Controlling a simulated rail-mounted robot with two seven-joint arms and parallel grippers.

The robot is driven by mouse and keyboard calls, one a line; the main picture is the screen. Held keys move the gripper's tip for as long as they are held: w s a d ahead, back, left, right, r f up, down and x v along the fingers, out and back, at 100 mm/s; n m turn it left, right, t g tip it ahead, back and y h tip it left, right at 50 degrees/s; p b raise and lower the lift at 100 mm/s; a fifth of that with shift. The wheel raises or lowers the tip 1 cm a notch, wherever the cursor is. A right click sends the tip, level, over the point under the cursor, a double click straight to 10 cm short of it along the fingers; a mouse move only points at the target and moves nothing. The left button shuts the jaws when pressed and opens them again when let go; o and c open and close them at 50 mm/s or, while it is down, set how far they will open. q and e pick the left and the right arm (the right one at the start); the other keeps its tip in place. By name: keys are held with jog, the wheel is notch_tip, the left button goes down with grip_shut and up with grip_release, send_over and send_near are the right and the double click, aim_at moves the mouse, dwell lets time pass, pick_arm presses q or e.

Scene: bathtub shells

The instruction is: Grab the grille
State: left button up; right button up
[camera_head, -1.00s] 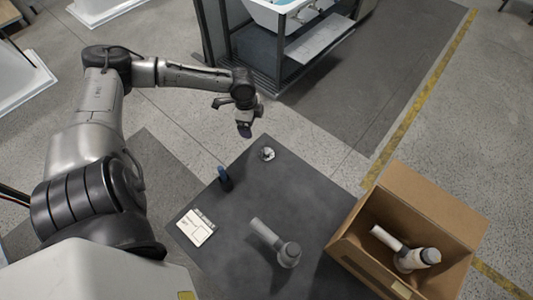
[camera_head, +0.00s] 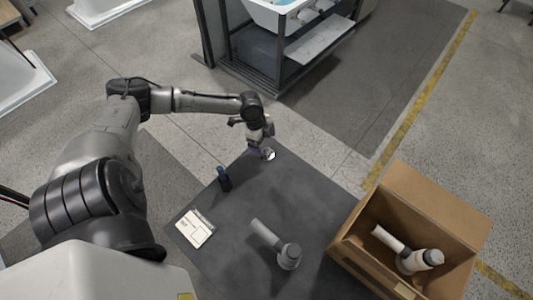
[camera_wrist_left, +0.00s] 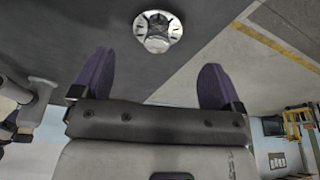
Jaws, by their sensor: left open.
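The grille (camera_head: 269,155) is a small round shiny metal piece lying on the dark grey table (camera_head: 235,235) near its far corner. In the left wrist view the grille (camera_wrist_left: 158,31) shows whole, with slots around a raised centre, a little beyond the fingertips and between their lines. My left gripper (camera_head: 260,148) is right beside the grille in the head view and partly overlaps it. In the left wrist view the gripper's two purple fingers (camera_wrist_left: 155,75) are spread apart with nothing between them. My right gripper is not in view.
A dark blue upright item (camera_head: 224,179) and a white card (camera_head: 195,228) are on the table's left. A grey pipe fitting (camera_head: 288,256) lies nearer. An open cardboard box (camera_head: 440,205) holds another fitting (camera_head: 420,259). A dark-framed bathtub stand (camera_head: 285,50) is beyond.

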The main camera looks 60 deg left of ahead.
aim_at(267, 151)
pick_arm(q)
jog(key=shift+x, duration=2.65)
jog(key=shift+s, duration=0.15)
jog(key=shift+c, duration=0.3)
jog(key=c, duration=1)
jog(key=shift+o, duration=0.2)
jog(key=shift+r, duration=0.15)
